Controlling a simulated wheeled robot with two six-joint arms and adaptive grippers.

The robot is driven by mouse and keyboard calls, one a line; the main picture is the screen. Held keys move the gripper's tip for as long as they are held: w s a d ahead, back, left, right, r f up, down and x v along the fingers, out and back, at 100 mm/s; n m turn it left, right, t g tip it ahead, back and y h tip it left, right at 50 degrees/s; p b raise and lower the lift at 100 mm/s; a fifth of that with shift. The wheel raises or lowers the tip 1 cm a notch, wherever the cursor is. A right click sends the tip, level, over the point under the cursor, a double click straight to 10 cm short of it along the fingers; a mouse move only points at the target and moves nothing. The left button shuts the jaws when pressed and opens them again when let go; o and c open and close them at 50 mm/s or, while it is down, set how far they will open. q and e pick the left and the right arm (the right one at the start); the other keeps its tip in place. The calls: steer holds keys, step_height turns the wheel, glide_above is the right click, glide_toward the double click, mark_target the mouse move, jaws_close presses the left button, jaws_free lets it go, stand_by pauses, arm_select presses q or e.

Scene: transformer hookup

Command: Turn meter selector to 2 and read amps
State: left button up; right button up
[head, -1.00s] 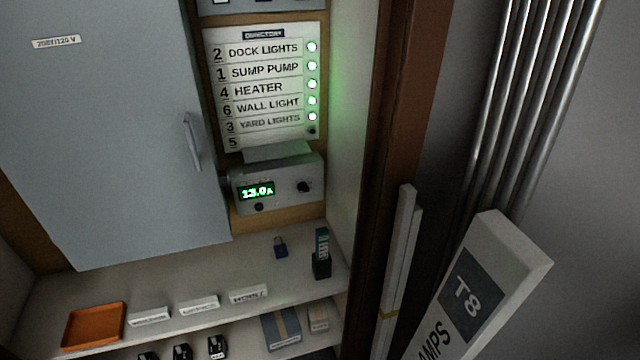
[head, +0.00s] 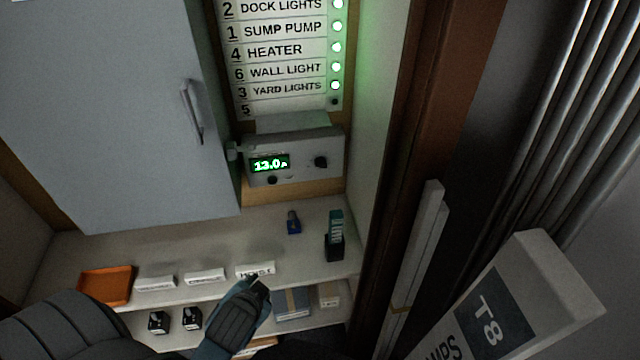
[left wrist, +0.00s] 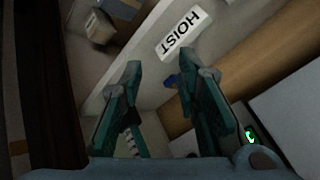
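The meter (head: 300,172) is a grey box below the directory panel, with a green lit display (head: 270,163) that looks like 13.0 A. A dark selector knob (head: 320,162) is on its right side, and a smaller dark knob (head: 272,180) is under the display. The selector's setting is too small to read. My left gripper (head: 256,283) is in front of the shelf edge, below the meter and near the HOIST label. In the left wrist view its teal fingers (left wrist: 160,75) are spread with nothing between them. My right gripper is not in view.
The HOIST label (head: 255,269) lies on the shelf (head: 215,228) with other label plates, an orange tray (head: 105,285), a small blue object (head: 293,222) and a teal-black item (head: 335,235). A grey cabinet door (head: 110,110) stands left. A T8 box (head: 500,310) is at lower right.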

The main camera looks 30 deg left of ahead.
arm_select(q)
steer(key=w+a+r+m+t+y, duration=0.3)
steer(key=w+r+m+t, duration=0.15)
steer(key=w, duration=0.55)
steer(key=m+t+h, duration=0.2)
steer(key=m+t, duration=0.4)
steer(key=m, duration=0.4)
glide_toward(322, 167)
steer(key=shift+n+g, duration=0.25)
steer(key=b+x, duration=0.2)
steer(key=x, duration=0.6)
steer(key=shift+w+a+r, duration=0.1)
steer(key=shift+w+r, duration=0.05)
steer(key=shift+w, duration=0.1)
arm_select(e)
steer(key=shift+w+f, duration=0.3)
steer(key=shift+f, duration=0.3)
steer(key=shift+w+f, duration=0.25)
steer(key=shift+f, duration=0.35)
